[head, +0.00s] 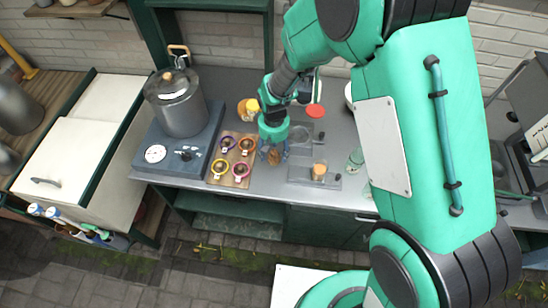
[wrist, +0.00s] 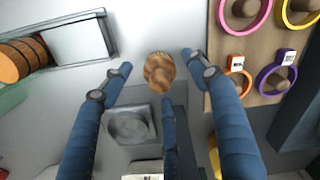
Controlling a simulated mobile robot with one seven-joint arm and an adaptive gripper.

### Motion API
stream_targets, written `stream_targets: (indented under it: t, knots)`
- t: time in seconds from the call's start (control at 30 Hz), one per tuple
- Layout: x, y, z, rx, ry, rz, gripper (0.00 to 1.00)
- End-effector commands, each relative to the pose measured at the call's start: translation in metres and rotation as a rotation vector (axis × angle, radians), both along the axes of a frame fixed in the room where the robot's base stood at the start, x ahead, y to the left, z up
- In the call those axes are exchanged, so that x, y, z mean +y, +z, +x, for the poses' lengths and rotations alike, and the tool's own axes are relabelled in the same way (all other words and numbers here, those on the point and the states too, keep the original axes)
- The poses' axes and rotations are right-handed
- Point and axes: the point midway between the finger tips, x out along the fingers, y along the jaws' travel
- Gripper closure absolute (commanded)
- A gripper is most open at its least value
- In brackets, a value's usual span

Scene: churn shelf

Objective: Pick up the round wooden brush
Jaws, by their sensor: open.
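The round wooden brush (wrist: 159,72) is a small brown knob-topped piece standing on the grey counter in the wrist view. My gripper (wrist: 157,78) is open around it, with blue fingers spread to its left, right and below it in the picture. No finger clearly touches it. In the head view my gripper (head: 271,154) is low over the counter, between the wooden board and the grey scale-like tray. There the brush (head: 274,158) shows only as a small brown patch, partly hidden by the fingers.
A wooden board (head: 231,183) with several coloured rings lies close on the left. A metal pot (head: 181,103) stands on a blue-grey burner beyond it. A grey tray (head: 300,174) with a wooden cylinder (head: 319,170) is close on the right. A glass (head: 355,158) stands farther right.

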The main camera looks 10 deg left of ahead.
Motion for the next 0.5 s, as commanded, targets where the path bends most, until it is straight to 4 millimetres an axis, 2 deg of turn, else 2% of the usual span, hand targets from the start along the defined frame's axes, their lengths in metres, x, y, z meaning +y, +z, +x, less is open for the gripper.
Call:
stream_targets:
  t: [0.17,0.5]
  knots:
    - [-0.0003,-0.0151,-0.0001,0.001,0.000,-0.001,0.40]
    - [-0.0001,-0.0162,0.0002,0.000,0.000,0.000,0.40]
